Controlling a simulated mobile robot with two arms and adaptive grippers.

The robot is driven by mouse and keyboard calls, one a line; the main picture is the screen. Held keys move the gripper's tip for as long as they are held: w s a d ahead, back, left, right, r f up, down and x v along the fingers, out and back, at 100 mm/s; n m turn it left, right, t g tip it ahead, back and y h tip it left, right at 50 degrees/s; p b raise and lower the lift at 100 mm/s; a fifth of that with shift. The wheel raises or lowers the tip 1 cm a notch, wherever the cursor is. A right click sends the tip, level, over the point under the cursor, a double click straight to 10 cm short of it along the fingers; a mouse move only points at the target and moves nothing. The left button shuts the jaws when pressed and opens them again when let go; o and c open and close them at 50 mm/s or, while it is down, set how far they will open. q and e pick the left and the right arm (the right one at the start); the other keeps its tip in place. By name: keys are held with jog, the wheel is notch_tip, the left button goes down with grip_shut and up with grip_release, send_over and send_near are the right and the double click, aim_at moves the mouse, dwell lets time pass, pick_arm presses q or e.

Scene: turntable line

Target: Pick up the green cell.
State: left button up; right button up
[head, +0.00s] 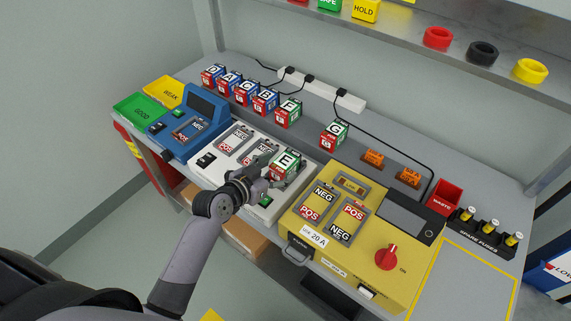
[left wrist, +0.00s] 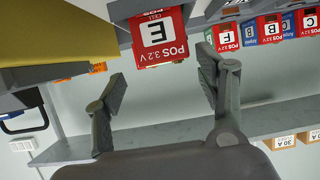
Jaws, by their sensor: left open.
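Cell E (head: 286,164), with a green side, red lower part and white letter label, stands on the right bay of the white station (head: 203,161). My left gripper (head: 268,171) is open beside it, to its left in the head view. In the left wrist view cell E (left wrist: 160,40) shows its red POS 3.2 V face ahead of the open, empty fingers (left wrist: 162,76). Two other cells with green, F (head: 288,113) and G (head: 334,133), stand on the grey bench behind. My right gripper is not in view.
Blue-sided cells such as D (head: 213,76) stand in a row behind. A blue tester (head: 205,106) is left of the white station, a yellow tester (head: 375,265) right. The red waste bin (head: 446,196) and spare fuses (head: 489,228) stand farther right.

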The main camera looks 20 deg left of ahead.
aim_at(282, 163)
pick_arm(q)
jog(key=shift+a+p+x, duration=0.2)
jog(key=shift+p+x, duration=0.1)
jog(key=shift+x, duration=1.15)
jog(key=shift+a+p+x, duration=0.15)
jog(key=shift+p+x, duration=0.15)
jog(key=shift+x, duration=1.15)
jog(key=shift+f, duration=0.15)
jog(key=shift+c, duration=0.4)
grip_shut()
